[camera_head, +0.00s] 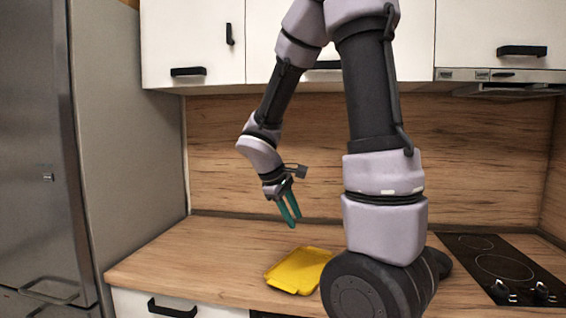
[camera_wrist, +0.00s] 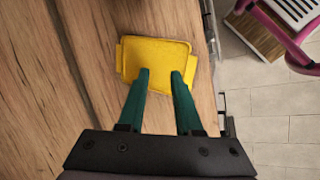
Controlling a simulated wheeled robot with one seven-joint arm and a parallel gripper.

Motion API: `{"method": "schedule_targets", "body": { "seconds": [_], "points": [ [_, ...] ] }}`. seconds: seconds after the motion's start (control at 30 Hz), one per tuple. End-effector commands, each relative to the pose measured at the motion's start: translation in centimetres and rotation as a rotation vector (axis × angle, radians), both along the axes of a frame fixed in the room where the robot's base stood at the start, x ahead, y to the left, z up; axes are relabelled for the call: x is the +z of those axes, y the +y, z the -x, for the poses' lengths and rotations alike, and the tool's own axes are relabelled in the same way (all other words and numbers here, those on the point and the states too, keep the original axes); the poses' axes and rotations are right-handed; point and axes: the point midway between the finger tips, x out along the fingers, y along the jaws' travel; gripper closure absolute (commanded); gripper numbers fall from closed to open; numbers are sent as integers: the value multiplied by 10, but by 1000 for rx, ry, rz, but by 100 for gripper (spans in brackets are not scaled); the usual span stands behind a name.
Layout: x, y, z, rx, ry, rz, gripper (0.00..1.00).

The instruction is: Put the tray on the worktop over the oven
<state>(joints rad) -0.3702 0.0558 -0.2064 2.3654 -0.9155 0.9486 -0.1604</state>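The yellow tray (camera_head: 300,270) lies flat on the wooden worktop (camera_head: 215,250), close to its front edge and left of the black hob. In the wrist view the whole tray (camera_wrist: 157,60) shows, with a handle tab at each short end. My gripper (camera_head: 291,219) is above and a little left of the tray, pointing down, apart from it. In the wrist view its two green fingers (camera_wrist: 160,78) are spread with nothing between them, and their tips overlap the tray's near side in the picture. The oven is not clearly seen.
A black hob (camera_head: 500,268) with knobs is set in the worktop at the right. A tall fridge (camera_head: 40,150) stands at the left. White cupboards (camera_head: 195,45) hang above. A pink-framed chair (camera_wrist: 285,35) stands on the floor beyond the front edge. The worktop left of the tray is clear.

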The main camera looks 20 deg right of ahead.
Motion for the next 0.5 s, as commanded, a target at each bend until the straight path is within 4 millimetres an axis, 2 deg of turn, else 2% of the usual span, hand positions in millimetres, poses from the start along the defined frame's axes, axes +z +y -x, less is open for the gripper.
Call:
{"method": "schedule_targets", "body": {
  "seconds": [0.03,0.3,0.5],
  "points": [
    [18,2,11,-84,-64,-80,67],
    [95,35,67,-470,-347,-500,67],
    [143,62,101,-662,-516,-767,67]
  ]
}}
